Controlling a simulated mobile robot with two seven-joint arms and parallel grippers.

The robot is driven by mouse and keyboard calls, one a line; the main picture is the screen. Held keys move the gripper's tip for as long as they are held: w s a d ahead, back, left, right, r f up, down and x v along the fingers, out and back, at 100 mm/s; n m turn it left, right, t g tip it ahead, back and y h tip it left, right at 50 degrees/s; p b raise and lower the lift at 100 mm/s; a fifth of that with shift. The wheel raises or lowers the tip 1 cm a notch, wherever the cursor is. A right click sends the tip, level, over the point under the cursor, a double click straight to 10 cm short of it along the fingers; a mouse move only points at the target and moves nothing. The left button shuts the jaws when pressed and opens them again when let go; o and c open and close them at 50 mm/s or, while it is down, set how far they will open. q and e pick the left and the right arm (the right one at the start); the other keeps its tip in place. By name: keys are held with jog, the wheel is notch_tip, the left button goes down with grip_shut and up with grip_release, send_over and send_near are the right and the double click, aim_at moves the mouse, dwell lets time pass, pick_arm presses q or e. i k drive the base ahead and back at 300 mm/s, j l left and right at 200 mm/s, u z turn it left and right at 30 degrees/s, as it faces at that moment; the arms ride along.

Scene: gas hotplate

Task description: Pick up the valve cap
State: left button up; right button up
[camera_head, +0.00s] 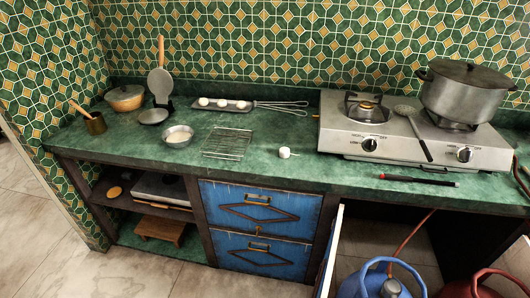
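A small white cap-like piece (285,152) with a thin side tab lies on the green counter, left of the hotplate; it looks like the valve cap. Nothing touches it. A blue gas cylinder (350,287) stands in the open space below the counter, with a grey valve part (391,288) inside its collar. Neither of my grippers can be made out in the head view.
The gas hotplate (345,142) carries a large pot (468,95) and a skimmer (411,118). A wire rack (228,142), metal bowl (178,136) and whisk (285,106) lie left. A black-and-red stick (418,180) lies at the front edge. A red cylinder (470,288) stands below right.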

aim_at(284, 151)
jog(key=j+z, duration=0.1)
jog(key=z, duration=0.25)
jog(key=j+z, duration=0.1)
jog(key=z, duration=0.25)
jog(key=j+z, duration=0.1)
jog(key=z, duration=0.2)
jog(key=j+z, duration=0.3)
jog(key=j, duration=0.15)
jog(key=j+z, duration=0.35)
jog(key=k+j+z, duration=0.1)
jog(key=j, duration=0.25)
jog(key=k+j, duration=0.1)
jog(key=j, duration=0.2)
jog(key=k+j+z, duration=0.15)
jog(key=j, duration=0.2)
jog(key=k+j, duration=0.1)
jog(key=j, duration=0.35)
jog(key=k+j, duration=0.15)
jog(key=j, duration=0.3)
